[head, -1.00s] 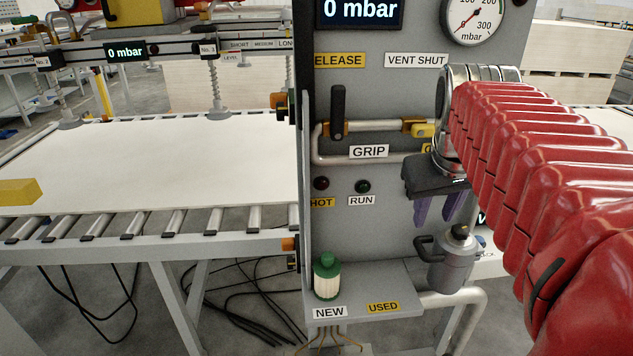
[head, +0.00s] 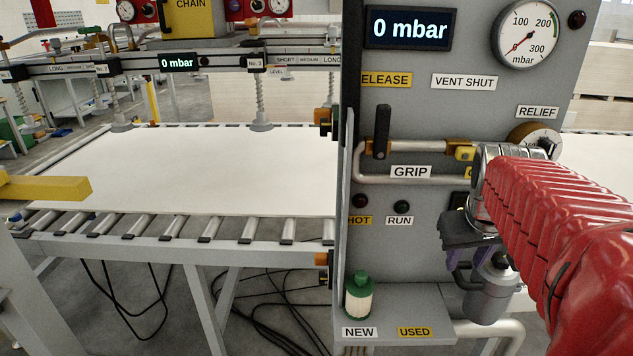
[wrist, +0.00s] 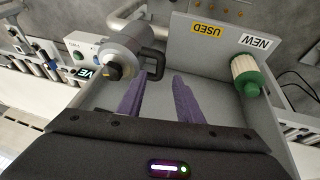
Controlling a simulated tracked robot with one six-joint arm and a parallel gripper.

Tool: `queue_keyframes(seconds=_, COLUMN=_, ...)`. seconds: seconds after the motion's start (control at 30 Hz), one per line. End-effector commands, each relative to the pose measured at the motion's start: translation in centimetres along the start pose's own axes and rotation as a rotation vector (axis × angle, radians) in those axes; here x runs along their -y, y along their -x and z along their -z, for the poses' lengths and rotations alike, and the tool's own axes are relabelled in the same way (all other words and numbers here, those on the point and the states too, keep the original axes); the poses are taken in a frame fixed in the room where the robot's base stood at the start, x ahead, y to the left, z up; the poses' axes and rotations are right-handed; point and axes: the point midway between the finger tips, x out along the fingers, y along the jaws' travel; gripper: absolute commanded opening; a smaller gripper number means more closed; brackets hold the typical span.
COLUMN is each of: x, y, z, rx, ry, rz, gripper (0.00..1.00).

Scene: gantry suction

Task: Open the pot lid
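The grey metal pot (head: 490,292) hangs on pipework at the lower right of the panel in the head view. In the wrist view the pot (wrist: 128,50) is at the upper left, with a dark knob (wrist: 114,72) on its near end and a dark loop handle (wrist: 155,62) beside it. My gripper (head: 463,262) is in front of the pot's upper left side and partly hides its top. In the wrist view its purple fingers (wrist: 166,85) are apart and empty, with the pot left of them. I cannot tell whether a finger touches the handle.
A green-and-white filter (head: 359,296) stands on the shelf by the NEW label (head: 359,332); the USED label (head: 415,332) has nothing by it. The display (head: 408,28) reads 0 mbar. The GRIP lever (head: 381,132) stands upright. A white board (head: 200,165) lies on rollers at left.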

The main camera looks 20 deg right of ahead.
Motion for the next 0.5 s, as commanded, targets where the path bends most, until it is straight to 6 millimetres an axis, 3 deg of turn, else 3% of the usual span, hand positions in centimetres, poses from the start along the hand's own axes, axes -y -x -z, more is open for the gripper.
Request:
queue_keyframes(seconds=0.3, x=0.0, y=-4.6, z=-0.1, rx=0.002, ry=0.0, rz=0.0, gripper=0.33)
queue_keyframes(seconds=0.5, x=0.0, y=-5.7, z=0.0, rx=0.0, ry=0.0, rz=0.0, gripper=0.33)
